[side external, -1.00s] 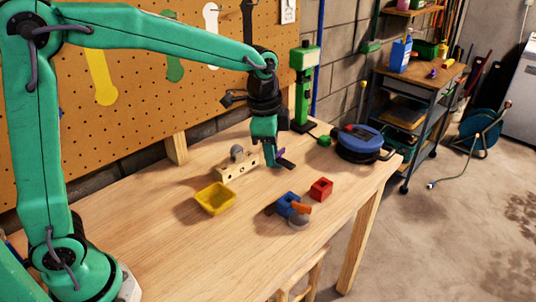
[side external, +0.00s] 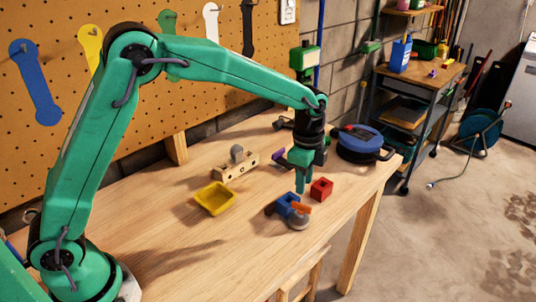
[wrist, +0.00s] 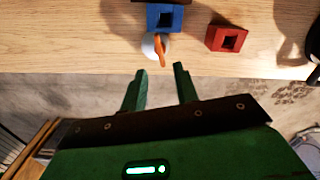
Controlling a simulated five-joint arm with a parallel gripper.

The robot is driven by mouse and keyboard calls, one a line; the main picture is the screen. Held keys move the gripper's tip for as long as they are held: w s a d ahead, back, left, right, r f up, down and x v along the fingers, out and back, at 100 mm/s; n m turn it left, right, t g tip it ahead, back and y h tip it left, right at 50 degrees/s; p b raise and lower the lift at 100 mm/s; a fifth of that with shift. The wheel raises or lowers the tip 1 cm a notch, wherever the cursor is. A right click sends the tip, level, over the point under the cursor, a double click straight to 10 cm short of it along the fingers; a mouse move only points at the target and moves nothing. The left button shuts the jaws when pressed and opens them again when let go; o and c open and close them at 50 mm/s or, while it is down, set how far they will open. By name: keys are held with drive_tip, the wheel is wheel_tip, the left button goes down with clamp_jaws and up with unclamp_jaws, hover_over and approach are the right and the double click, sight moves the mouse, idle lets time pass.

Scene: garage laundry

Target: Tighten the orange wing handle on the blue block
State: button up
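The blue block (side external: 284,206) lies near the table's front edge in the side view, and it shows at the top of the wrist view (wrist: 178,11). The orange wing handle (side external: 302,208) sits at its near side, above a round grey part (side external: 298,223). The handle shows as a narrow orange strip in the wrist view (wrist: 159,47). My gripper (side external: 303,190) points down, close to the blue block and handle in the side view. In the wrist view my gripper (wrist: 160,70) has its two fingers apart with nothing between them, and the handle lies beyond the tips.
A red block (side external: 321,189) stands just right of the blue block. A yellow tray (side external: 215,199) and a wooden block with holes (side external: 235,169) lie to the left. A blue round object (side external: 361,142) is at the far right. The table's front left is clear.

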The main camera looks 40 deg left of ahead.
sight(302, 204)
drive_tip(key=shift+f, duration=3.7)
drive_tip(key=shift+c, duration=0.4)
clamp_jaws()
